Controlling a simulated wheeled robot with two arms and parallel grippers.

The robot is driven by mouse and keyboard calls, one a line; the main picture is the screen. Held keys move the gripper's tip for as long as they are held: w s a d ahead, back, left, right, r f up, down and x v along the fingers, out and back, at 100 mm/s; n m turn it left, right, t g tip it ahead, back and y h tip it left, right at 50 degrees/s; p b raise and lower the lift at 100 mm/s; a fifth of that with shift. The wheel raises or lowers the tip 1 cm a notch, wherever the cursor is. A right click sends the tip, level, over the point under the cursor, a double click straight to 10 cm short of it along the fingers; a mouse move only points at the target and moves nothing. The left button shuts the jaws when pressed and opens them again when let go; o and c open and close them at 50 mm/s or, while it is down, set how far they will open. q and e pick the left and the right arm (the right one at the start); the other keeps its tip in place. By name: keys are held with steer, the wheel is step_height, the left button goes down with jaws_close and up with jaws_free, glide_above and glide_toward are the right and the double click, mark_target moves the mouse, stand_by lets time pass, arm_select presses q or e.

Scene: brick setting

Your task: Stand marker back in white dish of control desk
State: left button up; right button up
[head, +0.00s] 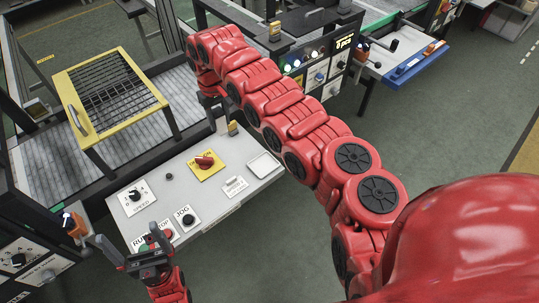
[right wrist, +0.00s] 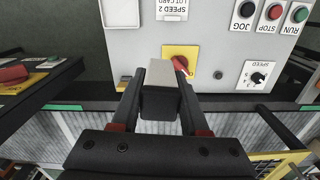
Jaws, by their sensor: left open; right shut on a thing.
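The control desk (head: 225,193) is a light grey panel with a shallow white dish (head: 263,165) at its right end. The dish also shows at the upper left of the right wrist view (right wrist: 119,12), and looks empty. My right gripper (right wrist: 160,98) is shut on the marker (right wrist: 160,74), a blocky piece with a pale tan end and a dark body. My left gripper (head: 130,243) is open and empty near the desk's front left corner.
The desk carries a red knob on a yellow plate (head: 205,162), a speed dial (head: 135,196), a jog button (head: 187,216), and a small card holder (head: 235,186). A yellow-framed mesh guard (head: 110,90) and conveyor lie behind. My right arm spans the middle.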

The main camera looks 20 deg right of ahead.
steer(key=s+a+f+n+p, duration=0.1)
steer(key=s+f+p, duration=0.1)
steer(key=s+f, duration=1.05)
steer(key=shift+w+d+f+b, duration=0.15)
steer(key=shift+w+d+f, duration=0.35)
steer(key=shift+w+d, duration=1.4)
steer(key=shift+w+d+f+b, duration=0.15)
steer(key=shift+w+d+f, duration=0.7)
steer(key=shift+d, duration=1.7)
steer(key=shift+w+d+f+b, duration=0.15)
steer(key=shift+w+d+f, duration=0.05)
steer(key=shift+w+d, duration=1.85)
steer(key=shift+s+d+f, duration=0.15)
steer(key=shift+f, duration=0.05)
step_height(320, 180, down, 2)
steer(key=shift+s+f+p, duration=0.1)
steer(key=shift+f+p, duration=0.1)
steer(key=shift+p, duration=0.55)
steer(key=shift+f, duration=0.4)
steer(key=shift+f, duration=0.1)
